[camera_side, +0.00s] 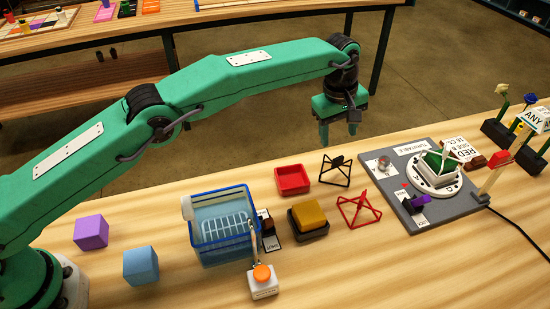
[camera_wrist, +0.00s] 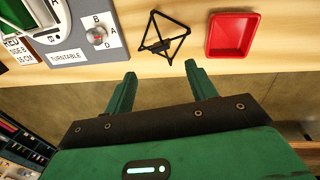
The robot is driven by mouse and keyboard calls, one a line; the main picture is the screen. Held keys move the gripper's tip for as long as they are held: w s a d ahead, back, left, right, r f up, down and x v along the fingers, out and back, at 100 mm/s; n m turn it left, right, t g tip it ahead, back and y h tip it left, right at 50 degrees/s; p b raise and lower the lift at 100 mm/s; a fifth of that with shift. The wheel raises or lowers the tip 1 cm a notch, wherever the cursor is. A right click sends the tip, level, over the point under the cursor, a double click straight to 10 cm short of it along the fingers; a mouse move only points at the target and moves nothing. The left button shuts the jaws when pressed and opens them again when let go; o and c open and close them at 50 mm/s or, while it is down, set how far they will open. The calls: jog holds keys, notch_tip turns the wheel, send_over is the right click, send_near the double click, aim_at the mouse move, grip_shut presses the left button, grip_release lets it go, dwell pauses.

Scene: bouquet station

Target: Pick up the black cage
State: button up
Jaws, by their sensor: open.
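The black cage (camera_side: 335,171) is a small open wire frame standing on the wooden table between the red tray and the grey turntable board. It also shows in the wrist view (camera_wrist: 163,41), at the top, just beyond my fingertips. My gripper (camera_side: 338,139) is above and behind the cage in the side view, pointing down, near the table's far edge. In the wrist view my gripper (camera_wrist: 157,72) has its two green fingers spread apart, with nothing between them. The cage is clear of the fingers.
A red tray (camera_side: 293,180) stands left of the cage, a red wire cage (camera_side: 359,211) in front. A yellow block (camera_side: 309,214) sits in a dark holder nearby. The grey turntable board (camera_side: 447,216) lies to the right. A blue basket (camera_side: 222,250) and loose blocks stand left.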

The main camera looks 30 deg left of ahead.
aim_at(338, 158)
jog(key=shift+w+d+f, duration=0.1)
jog(key=shift+w+f, duration=0.05)
jog(key=shift+f, duration=1.05)
jog(key=shift+d+f, duration=0.15)
jog(key=shift+f, duration=1.15)
jog(key=shift+d+f, duration=0.1)
jog(key=shift+f, duration=1.15)
jog(key=c, duration=1.1)
jog(key=shift+r, duration=0.15)
